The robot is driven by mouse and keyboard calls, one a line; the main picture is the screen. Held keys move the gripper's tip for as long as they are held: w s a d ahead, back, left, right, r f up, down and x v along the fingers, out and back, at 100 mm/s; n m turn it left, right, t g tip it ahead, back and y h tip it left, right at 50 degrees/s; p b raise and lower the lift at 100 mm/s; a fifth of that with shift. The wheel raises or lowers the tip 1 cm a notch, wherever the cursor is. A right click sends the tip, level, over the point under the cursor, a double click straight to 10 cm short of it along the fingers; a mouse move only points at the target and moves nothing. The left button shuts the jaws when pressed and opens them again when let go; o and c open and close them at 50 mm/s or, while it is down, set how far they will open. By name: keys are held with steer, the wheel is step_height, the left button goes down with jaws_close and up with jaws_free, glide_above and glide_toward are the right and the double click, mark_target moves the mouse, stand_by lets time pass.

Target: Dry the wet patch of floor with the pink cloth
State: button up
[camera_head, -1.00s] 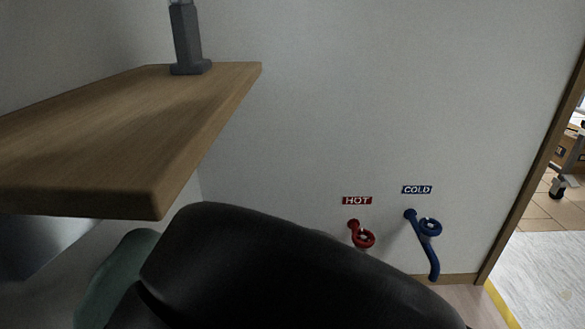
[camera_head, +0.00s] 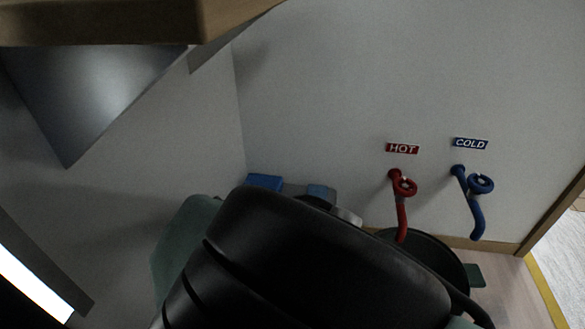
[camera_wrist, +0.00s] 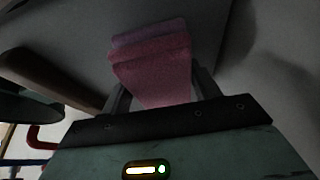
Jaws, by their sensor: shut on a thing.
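The pink cloth (camera_wrist: 155,70) shows in the wrist view as a folded block. It is held between the two fingers of my gripper (camera_wrist: 160,92), which is shut on it. The gripper and the cloth do not show in the head view, where my black arm covers the lower middle. I see no wet patch of floor in either view. A strip of floor (camera_head: 508,290) shows at the lower right of the head view, and the rest is hidden by my arm.
A red HOT pipe (camera_head: 402,205) and a blue COLD pipe (camera_head: 473,205) stick out from the wall. A dark round bucket (camera_head: 440,258) stands below them. A wooden shelf (camera_head: 100,22) hangs at upper left. Blue items (camera_head: 265,182) sit behind my arm. A doorway opens at right.

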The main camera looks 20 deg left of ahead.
steer(key=shift+f, duration=0.3)
steer(key=o, duration=1)
steer(key=shift+b, duration=0.7)
